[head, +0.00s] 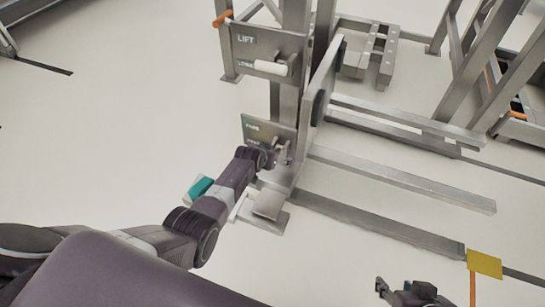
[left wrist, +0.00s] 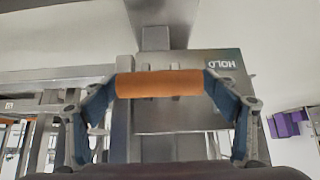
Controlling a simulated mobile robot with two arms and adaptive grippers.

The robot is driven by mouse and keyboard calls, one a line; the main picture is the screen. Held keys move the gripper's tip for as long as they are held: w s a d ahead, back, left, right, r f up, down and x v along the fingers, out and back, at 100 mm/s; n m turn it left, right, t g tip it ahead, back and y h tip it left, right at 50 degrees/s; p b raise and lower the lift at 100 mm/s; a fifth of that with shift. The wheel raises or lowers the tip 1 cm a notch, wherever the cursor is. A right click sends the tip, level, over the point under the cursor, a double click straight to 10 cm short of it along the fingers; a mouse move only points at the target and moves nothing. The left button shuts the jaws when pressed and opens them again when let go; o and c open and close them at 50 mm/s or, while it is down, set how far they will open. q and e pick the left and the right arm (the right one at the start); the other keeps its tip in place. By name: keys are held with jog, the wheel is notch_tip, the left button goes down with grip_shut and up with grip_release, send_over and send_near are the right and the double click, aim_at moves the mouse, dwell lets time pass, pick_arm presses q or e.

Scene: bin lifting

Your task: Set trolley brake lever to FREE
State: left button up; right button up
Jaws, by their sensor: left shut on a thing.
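My left gripper (head: 283,153) is at the lower labelled plate (head: 262,127) on the trolley's upright in the head view. The left wrist view shows my left gripper (left wrist: 160,88) with its two fingers closed on the ends of an orange lever grip (left wrist: 158,84). Behind the grip is a grey plate (left wrist: 180,65) with the upside-down word HOLD. In the head view my gripper hides the grip, and the plate's small label is not legible. My right gripper (head: 405,292) is at the bottom right, empty, with its fingers apart.
Above is a LIFT plate (head: 250,45) with a white handle (head: 270,68). An orange handle (head: 222,18) is beside it. Grey floor rails (head: 400,180) extend right. A yellow plate (head: 485,263) stands on an orange post near my right gripper. The floor at left is mostly clear.

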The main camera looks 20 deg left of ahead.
pick_arm(q)
jog(key=shift+w+r, duration=0.35)
jog(key=shift+r, duration=0.1)
jog(key=o, duration=1.5)
jog(key=shift+o, duration=1)
jog(key=shift+s, duration=0.1)
jog(key=shift+s+f, duration=0.1)
jog(key=shift+f, duration=0.15)
jog(key=shift+s, duration=0.15)
jog(key=shift+v, duration=1.3)
jog(key=v, duration=0.9)
jog(key=shift+r, duration=0.15)
